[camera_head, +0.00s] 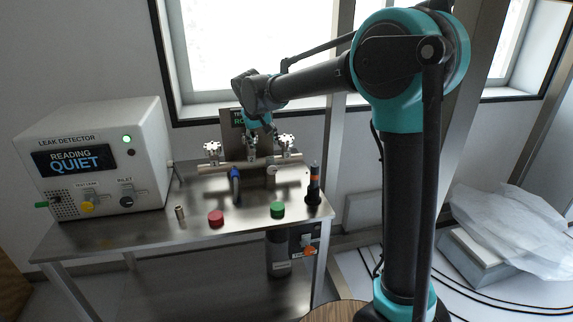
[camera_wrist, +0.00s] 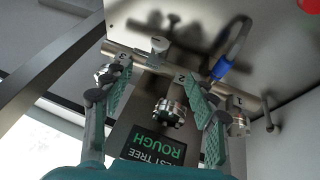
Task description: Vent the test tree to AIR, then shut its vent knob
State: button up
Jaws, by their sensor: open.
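The test tree (camera_head: 232,167) is a horizontal metal pipe at the back of the steel bench. In the wrist view its pipe (camera_wrist: 140,60) is marked 3, 2 and 1, with a silver knob (camera_wrist: 105,73) by 3, a middle knob (camera_wrist: 169,113) by 2 and another knob (camera_wrist: 238,124) by 1. Which knob is the vent is not readable.
A leak detector (camera_head: 95,160) reading "QUIET" with a green light stands at left.

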aim_at(270, 170)
jog(key=x, duration=1.7)
jog(key=shift+d, duration=0.1)
jog(key=shift+c, duration=0.4)
jog(key=c, duration=1.1)
jog(key=h, duration=0.2)
jog(key=n+t+h, duration=0.1)
jog(key=h, duration=0.1)
jog(key=shift+s+a+f+t, duration=0.2)
jog(key=shift+a+t, duration=0.1)
jog(key=shift+a, duration=0.1)
jog(key=t+h, duration=0.1)
jog(key=h, duration=0.1)
jog(key=n+t+h, duration=0.1)
jog(key=h, duration=0.2)
jog(key=shift+a+f, duration=0.15)
jog(key=shift+f, duration=0.1)
